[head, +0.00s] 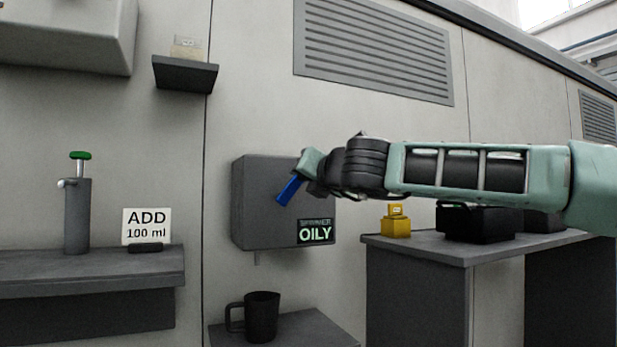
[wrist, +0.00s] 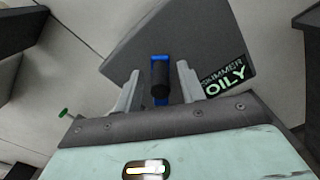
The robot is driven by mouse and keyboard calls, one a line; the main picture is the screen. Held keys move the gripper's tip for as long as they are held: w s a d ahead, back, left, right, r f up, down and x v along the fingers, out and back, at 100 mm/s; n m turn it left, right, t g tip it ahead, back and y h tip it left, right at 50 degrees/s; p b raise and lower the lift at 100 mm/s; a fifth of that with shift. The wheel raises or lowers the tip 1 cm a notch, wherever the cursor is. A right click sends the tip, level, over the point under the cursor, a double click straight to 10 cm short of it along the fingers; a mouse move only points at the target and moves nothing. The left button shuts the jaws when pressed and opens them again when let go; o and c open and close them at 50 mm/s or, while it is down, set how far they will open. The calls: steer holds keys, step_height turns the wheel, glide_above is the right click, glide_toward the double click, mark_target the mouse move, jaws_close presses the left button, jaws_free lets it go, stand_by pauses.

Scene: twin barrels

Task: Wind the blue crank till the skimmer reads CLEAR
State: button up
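The skimmer is a dark grey box (head: 262,205) on the wall, and its display (head: 314,232) reads OILY. The blue crank (head: 289,190) is on the box's front, tilted, with its lower end to the left. In the wrist view the blue crank (wrist: 160,59) shows behind its black handle (wrist: 160,84). My gripper (head: 303,182) is at the crank, partly hidden by my own wrist in the head view. In the wrist view my gripper (wrist: 158,70) has its fingers apart on both sides of the handle, with a visible gap on each side.
A black jug (head: 262,318) stands on a low shelf under the box. A green-topped pump (head: 77,215) and an ADD 100 ml sign (head: 147,226) are on the left shelf. A yellow block (head: 396,222) sits on the right bench (head: 440,250).

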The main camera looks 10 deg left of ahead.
steer(key=shift+s+d, duration=0.1)
steer(key=shift+s+d+r, duration=0.1)
steer(key=shift+s+d, duration=0.1)
steer(key=shift+s, duration=0.05)
steer(key=v, duration=1.6)
steer(key=shift+s+d, duration=0.15)
steer(key=shift+s, duration=0.1)
